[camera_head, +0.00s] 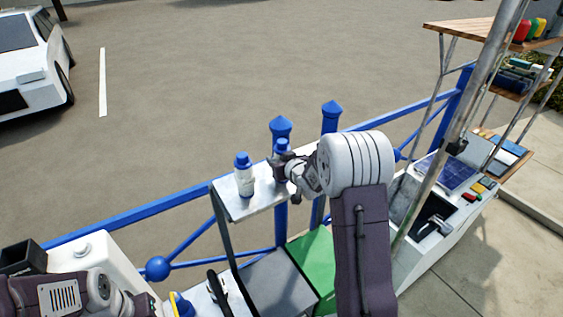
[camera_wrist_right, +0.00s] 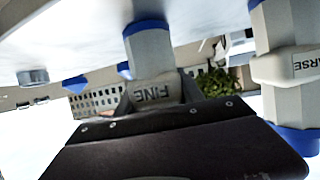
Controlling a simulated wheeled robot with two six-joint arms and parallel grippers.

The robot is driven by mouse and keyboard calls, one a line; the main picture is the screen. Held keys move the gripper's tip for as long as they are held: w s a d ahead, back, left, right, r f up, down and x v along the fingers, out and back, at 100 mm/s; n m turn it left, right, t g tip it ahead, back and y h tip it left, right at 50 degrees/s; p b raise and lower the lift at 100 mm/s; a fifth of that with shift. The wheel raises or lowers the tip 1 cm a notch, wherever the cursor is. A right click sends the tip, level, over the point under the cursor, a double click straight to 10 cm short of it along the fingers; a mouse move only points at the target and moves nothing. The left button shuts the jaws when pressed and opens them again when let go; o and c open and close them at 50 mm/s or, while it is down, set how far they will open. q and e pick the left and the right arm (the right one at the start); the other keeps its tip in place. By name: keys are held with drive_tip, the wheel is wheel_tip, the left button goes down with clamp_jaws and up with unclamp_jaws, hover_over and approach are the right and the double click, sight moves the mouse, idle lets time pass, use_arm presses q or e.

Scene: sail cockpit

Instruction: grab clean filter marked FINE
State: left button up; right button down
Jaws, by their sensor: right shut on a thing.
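The filter marked FINE (camera_wrist_right: 150,50) is a white cylinder with blue ends. In the wrist view, which is upside down, its blue end meets the pale shelf surface. In the head view its blue cap (camera_head: 282,145) shows just above my right gripper (camera_head: 281,166), which hides most of its body. My right gripper (camera_wrist_right: 155,98) is shut around the FINE label band. A second filter (camera_head: 244,175) stands upright to the left on the shelf; its label in the wrist view ends in "ARSE" (camera_wrist_right: 288,68). My left arm's end (camera_head: 140,302) is at the lower left, its jaws unclear.
The small pale shelf (camera_head: 238,210) stands on a dark frame in front of a blue railing (camera_head: 140,210) with pointed posts. A green panel (camera_head: 313,262) lies below it. At right are a slanted pole (camera_head: 460,130), a solar panel (camera_head: 447,172) and a wooden shelf (camera_head: 465,31).

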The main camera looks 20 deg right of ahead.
sight(279, 149)
drive_tip(key=shift+r, duration=0.15)
wheel_tip(279, 149, up, 4)
drive_tip(key=shift+f+b, duration=0.2)
drive_tip(key=shift+b, duration=0.15)
drive_tip(key=s+d+r+p, duration=0.3)
drive_tip(key=s+d+r, duration=0.3)
drive_tip(key=d, duration=0.4)
drive_tip(key=shift+r, duration=0.55)
